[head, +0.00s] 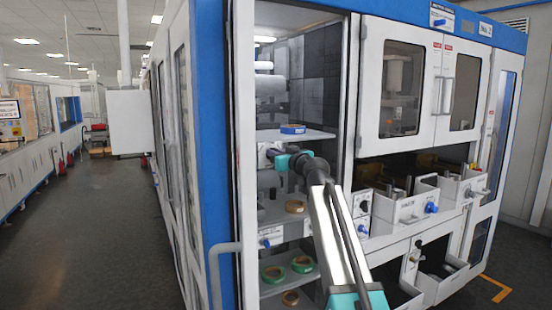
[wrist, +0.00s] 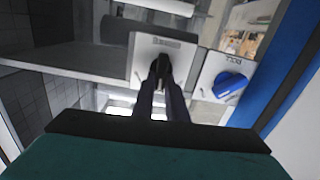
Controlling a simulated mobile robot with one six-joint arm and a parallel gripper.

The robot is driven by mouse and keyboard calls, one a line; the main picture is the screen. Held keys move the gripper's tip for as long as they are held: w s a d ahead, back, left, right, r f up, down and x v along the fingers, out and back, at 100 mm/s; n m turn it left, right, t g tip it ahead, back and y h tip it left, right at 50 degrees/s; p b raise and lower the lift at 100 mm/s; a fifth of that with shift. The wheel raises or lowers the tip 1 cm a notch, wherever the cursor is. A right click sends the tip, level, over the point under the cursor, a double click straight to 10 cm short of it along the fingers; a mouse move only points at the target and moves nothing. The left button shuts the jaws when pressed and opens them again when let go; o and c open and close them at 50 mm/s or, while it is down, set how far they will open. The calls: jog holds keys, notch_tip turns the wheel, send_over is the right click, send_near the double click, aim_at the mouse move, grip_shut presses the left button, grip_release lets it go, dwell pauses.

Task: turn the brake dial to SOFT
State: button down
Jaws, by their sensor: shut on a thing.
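My gripper (wrist: 160,72) is shut on a dark dial (wrist: 160,62) on a white plate (wrist: 143,48) in the wrist view. The fingers cover most of the dial, so its pointer does not show. The plate's label is too blurred to read, so I cannot confirm that it is the brake dial or which setting it stands at. In the head view my gripper (head: 276,158) is at the shelf edge inside the open cabinet bay, in front of a small white plate (head: 263,155). My arm hides part of this area.
A second plate with a blue knob (wrist: 229,84) sits close beside the dial. A blue cabinet post (head: 205,150) stands left; the aisle floor (head: 100,230) is clear.

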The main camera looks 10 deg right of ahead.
jog(key=shift+a+f+n+b, duration=0.1)
jog(key=shift+f+n+b, duration=0.15)
jog(key=shift+n+b, duration=1.3)
jog(key=n+b, duration=0.2)
jog(key=b, duration=0.3)
jog(key=n+b, duration=0.2)
jog(key=b, duration=0.4)
jog(key=n+b, duration=0.2)
jog(key=b, duration=0.3)
jog(key=shift+s+a+f+n+b, duration=0.15)
jog(key=shift+a+n+b, duration=0.15)
jog(key=shift+a+n, duration=0.05)
jog(key=shift+n+b, duration=0.35)
jog(key=shift+n, duration=0.05)
jog(key=c, duration=1.8)
grip_release()
jog(key=shift+o, duration=0.2)
jog(key=shift+s, duration=0.15)
jog(key=v, duration=1.3)
jog(key=shift+s, duration=0.25)
